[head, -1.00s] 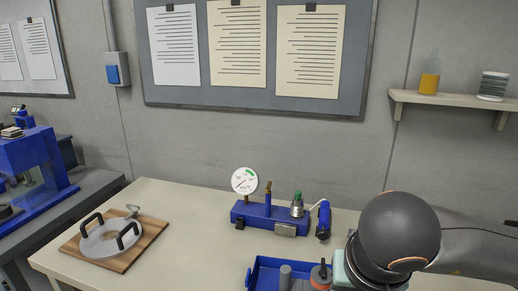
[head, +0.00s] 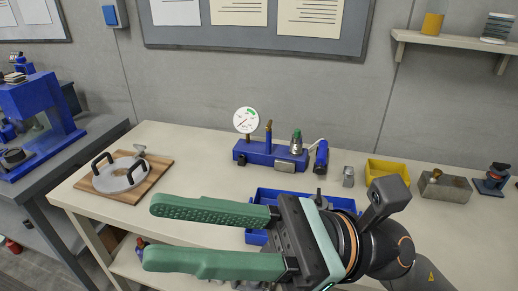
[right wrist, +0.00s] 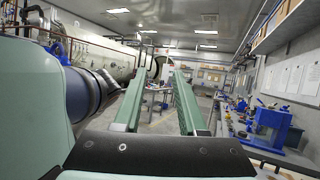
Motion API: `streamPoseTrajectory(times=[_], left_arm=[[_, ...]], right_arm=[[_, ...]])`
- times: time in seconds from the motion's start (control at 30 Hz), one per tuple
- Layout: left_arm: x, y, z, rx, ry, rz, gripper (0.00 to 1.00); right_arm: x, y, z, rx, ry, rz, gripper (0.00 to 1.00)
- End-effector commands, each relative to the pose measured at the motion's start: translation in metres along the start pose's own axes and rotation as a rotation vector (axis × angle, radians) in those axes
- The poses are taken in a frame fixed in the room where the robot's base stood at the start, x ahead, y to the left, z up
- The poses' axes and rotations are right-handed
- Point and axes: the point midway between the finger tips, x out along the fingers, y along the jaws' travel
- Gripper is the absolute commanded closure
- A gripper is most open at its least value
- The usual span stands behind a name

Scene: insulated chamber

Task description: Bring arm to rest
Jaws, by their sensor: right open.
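My right gripper (head: 210,233) is open and empty in the head view. Its two green fingers point left, above the front of the cream workbench (head: 215,147). The right arm reaches in from the lower right and hides part of a blue tray (head: 262,196) behind the gripper. In the right wrist view the two green fingers (right wrist: 160,100) stand apart with nothing between them, pointing down the long room. My left gripper is in neither view.
On the bench are a wooden board (head: 155,183) with a handled disc, a blue gauge fixture (head: 262,153), a yellow bin (head: 385,170) and a metal block (head: 445,187). A blue machine (head: 40,115) stands at the left. A shelf (head: 450,48) hangs at upper right.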

Motion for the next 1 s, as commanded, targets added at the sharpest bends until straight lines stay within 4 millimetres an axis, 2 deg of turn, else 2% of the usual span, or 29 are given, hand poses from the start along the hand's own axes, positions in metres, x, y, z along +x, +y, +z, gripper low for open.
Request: streamPoseTrajectory(times=[0.03, 0.1, 0.17, 0.2, 0.27, 0.33, 0.43, 0.5, 0.57, 0.6, 0.7, 0.8, 0.87, 0.9, 1.0], left_arm=[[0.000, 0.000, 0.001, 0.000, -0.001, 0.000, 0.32], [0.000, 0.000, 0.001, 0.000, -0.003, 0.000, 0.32], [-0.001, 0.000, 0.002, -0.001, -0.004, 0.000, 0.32], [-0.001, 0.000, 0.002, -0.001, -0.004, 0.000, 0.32], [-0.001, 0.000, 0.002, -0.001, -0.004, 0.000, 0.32], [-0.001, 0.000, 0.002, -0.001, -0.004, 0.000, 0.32], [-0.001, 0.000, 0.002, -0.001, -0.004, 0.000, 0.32], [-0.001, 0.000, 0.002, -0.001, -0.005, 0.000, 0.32], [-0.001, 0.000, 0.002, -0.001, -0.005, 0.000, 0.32], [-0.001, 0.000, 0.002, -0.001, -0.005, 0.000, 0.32], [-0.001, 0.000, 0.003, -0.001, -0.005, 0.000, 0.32], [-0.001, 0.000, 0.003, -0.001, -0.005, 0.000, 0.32], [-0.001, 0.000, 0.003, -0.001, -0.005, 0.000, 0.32], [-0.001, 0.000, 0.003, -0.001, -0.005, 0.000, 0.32], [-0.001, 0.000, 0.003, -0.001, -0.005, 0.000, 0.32]], right_arm=[[-0.009, -0.018, 0.018, 0.129, -0.135, -0.096, 0.59], [-0.030, -0.047, 0.039, 0.304, -0.315, -0.228, 0.59], [-0.056, -0.073, 0.049, 0.455, -0.471, -0.341, 0.59], [-0.076, -0.090, 0.052, 0.556, -0.574, -0.417, 0.59], [-0.111, -0.114, 0.049, 0.704, -0.730, -0.533, 0.59], [-0.157, -0.137, 0.034, 0.872, -0.912, -0.671, 0.59], [-0.222, -0.155, -0.002, 1.092, -1.165, -0.862, 0.59], [-0.265, -0.156, -0.035, 1.226, -1.334, -0.993, 0.59], [-0.298, -0.150, -0.067, 1.331, -1.476, -1.106, 0.59], [-0.319, -0.142, -0.089, 1.393, -1.571, -1.182, 0.59], [-0.361, -0.111, -0.143, 1.529, -1.799, -1.372, 0.59], [-0.390, -0.072, -0.190, 1.620, -2.001, -1.549, 0.59], [-0.400, -0.049, -0.211, 1.656, -2.098, -1.638, 0.59], [-0.406, -0.035, -0.223, -1.599, 2.062, 1.619, 0.59], [-0.414, 0.000, -0.247, -1.460, 1.964, 1.566, 0.59]])
